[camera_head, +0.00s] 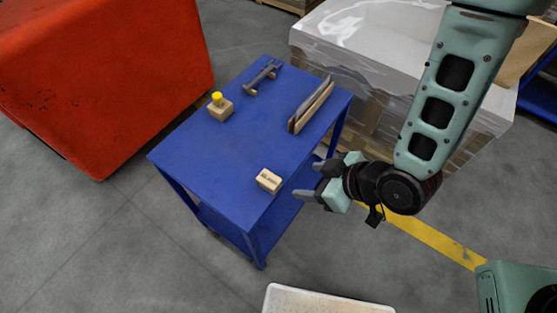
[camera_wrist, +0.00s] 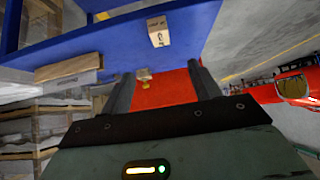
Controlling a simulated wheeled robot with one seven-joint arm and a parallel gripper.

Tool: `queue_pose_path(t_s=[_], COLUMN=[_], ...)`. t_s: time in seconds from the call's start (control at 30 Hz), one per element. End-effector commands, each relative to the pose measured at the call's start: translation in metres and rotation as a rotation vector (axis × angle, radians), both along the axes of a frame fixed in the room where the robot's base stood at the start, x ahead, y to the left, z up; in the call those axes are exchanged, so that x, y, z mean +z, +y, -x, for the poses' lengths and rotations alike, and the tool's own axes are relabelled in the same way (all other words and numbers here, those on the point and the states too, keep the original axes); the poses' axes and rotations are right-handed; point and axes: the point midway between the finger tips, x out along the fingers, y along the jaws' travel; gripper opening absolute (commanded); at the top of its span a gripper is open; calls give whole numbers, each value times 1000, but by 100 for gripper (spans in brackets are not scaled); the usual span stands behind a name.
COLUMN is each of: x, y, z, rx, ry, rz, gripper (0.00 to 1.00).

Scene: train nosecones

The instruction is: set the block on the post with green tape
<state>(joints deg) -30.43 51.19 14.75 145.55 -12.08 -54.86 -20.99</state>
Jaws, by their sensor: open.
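A small light wooden block (camera_head: 269,181) with dark printing lies near the front corner of the blue table (camera_head: 190,155). In the wrist view the block (camera_wrist: 158,31) shows above the gap between my fingers. A short post with a yellow top (camera_head: 217,98) stands on a wooden base (camera_head: 221,114) at the table's left side. I see no green tape on it or elsewhere. My gripper (camera_head: 311,181) is open and empty, just right of the block and apart from it. Its two fingers also show in the wrist view (camera_wrist: 162,88).
A wooden holder with upright grey plates (camera_head: 311,107) stands at the table's right edge. A grey tool-like piece (camera_head: 263,76) lies at the back. A red bin (camera_head: 105,75) stands left, and a wrapped pallet load (camera_head: 370,45) behind right. The table's middle is clear.

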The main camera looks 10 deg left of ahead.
Motion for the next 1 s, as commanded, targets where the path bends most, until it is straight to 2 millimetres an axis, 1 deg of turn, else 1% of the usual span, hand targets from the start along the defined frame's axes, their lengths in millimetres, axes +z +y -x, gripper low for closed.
queue_pose_path(t_s=[0.1, 0.33, 0.8, 0.93, 1.0], x=[-1, -12, -23, -39, -43], y=[2, 9, 18, 34, 42], z=[2, -2, -5, -11, -14], rx=[6, 6, 6, 7, 6], ry=[-10, -14, -15, -9, -8], rz=[-18, -25, -21, -19, -19], gripper=[62, 62, 62, 62, 62])
